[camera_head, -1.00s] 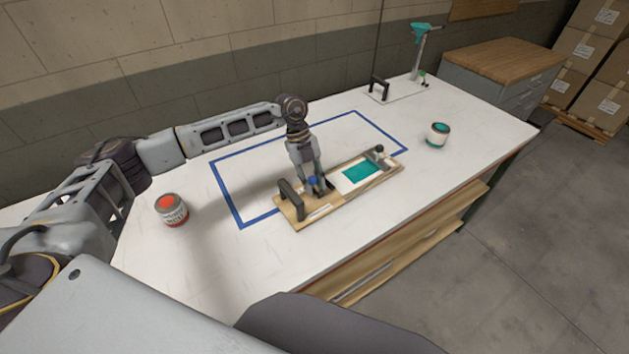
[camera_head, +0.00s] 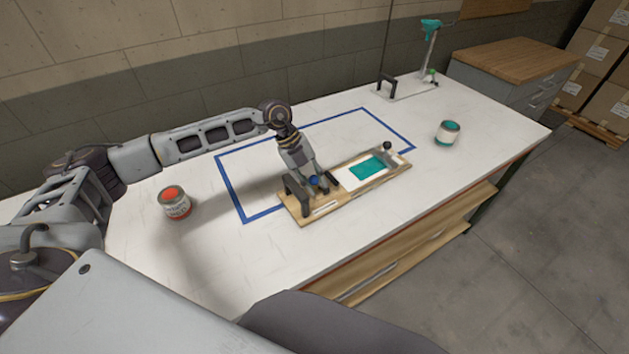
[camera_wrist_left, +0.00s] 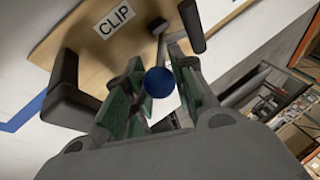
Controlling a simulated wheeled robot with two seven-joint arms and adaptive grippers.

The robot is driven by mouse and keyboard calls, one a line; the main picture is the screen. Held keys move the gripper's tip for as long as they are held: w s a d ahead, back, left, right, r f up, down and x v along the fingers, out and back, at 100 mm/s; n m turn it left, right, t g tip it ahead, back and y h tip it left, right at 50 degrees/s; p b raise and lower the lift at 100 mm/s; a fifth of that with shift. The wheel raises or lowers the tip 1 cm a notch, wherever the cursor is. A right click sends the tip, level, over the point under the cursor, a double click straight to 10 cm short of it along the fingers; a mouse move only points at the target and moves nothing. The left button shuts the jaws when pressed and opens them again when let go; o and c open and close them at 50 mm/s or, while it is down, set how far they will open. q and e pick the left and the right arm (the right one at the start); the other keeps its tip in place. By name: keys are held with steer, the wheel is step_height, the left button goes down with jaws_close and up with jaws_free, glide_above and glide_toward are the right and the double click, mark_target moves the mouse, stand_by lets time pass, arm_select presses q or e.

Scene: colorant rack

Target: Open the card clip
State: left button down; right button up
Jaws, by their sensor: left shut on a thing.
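The card clip sits on a wooden board (camera_head: 295,210). Its lever has a blue ball knob (camera_wrist_left: 159,82) on a thin grey stem (camera_wrist_left: 160,38). A white card with a teal patch (camera_head: 367,168) lies to the right. Whether the bar presses on the card is unclear. The right gripper is not in view.
A black handle (camera_head: 297,194) stands at the board's left end, close beside the gripper; a black knob (camera_head: 387,146) is at its right end. A red-topped can (camera_head: 174,204) and a teal-topped can (camera_head: 448,133) stand apart on the white table (camera_head: 430,195).

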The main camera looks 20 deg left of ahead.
arm_select(q)
steer(key=c, duration=1.5)
jaws_free()
steer(key=shift+o, duration=1.8)
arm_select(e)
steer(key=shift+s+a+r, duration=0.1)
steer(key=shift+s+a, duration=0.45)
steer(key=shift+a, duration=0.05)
arm_select(q)
steer(key=shift+w+d+r, duration=0.1)
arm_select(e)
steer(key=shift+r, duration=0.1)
